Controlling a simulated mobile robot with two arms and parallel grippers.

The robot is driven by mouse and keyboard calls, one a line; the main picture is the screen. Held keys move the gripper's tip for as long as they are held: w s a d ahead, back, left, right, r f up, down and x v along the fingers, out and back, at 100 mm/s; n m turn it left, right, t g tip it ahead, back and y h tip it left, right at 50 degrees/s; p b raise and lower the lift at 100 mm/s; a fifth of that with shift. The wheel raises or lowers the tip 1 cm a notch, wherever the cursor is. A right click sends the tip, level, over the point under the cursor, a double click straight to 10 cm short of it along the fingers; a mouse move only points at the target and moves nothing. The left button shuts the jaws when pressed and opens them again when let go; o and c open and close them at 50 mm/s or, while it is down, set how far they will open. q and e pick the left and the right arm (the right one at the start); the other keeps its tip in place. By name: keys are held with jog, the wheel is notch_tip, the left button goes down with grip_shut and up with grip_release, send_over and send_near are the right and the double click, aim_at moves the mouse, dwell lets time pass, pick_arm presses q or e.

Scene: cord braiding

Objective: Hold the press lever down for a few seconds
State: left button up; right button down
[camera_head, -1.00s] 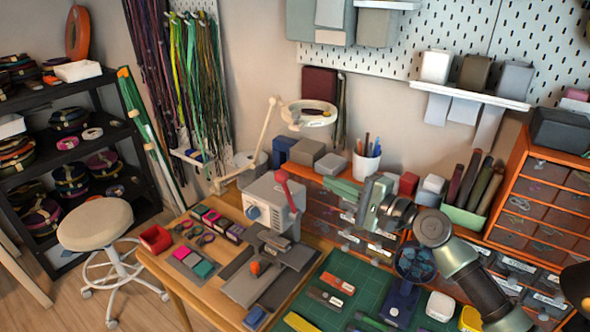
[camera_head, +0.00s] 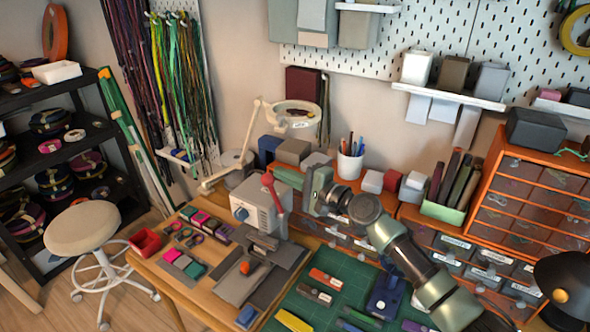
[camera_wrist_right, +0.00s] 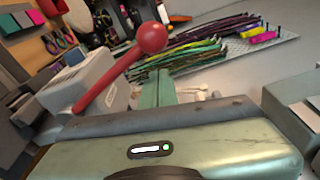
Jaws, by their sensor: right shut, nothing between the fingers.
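The press (camera_head: 251,205) is a pale grey block with a blue knob on its left face, standing on the bench. Its red press lever (camera_head: 275,196) rises from its right side to a red ball end, tilted up. My right gripper (camera_head: 283,176) reaches in from the right with green fingers shut and empty, just behind and right of the lever's ball. In the right wrist view the lever (camera_wrist_right: 112,82) crosses left of my shut fingers (camera_wrist_right: 157,78), its ball beyond and above them. I cannot tell if they touch. My left gripper is not in view.
A ring lamp (camera_head: 297,113) on a jointed arm stands behind the press. Grey boxes and a pen cup (camera_head: 350,165) sit behind my right arm. A green cutting mat (camera_head: 350,290) with tools lies in front. Orange drawers (camera_head: 535,200) stand at the right.

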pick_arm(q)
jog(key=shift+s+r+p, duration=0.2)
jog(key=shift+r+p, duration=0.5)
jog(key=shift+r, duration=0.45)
pick_arm(e)
jog(key=shift+s+a+r, duration=0.2)
jog(key=shift+s, duration=0.4)
jog(key=shift+s+a+r, duration=0.15)
jog(key=shift+s+a, duration=0.05)
jog(key=shift+s, duration=0.35)
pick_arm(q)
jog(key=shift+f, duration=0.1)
pick_arm(e)
jog(key=shift+s+a, duration=0.1)
jog(key=shift+s, duration=0.05)
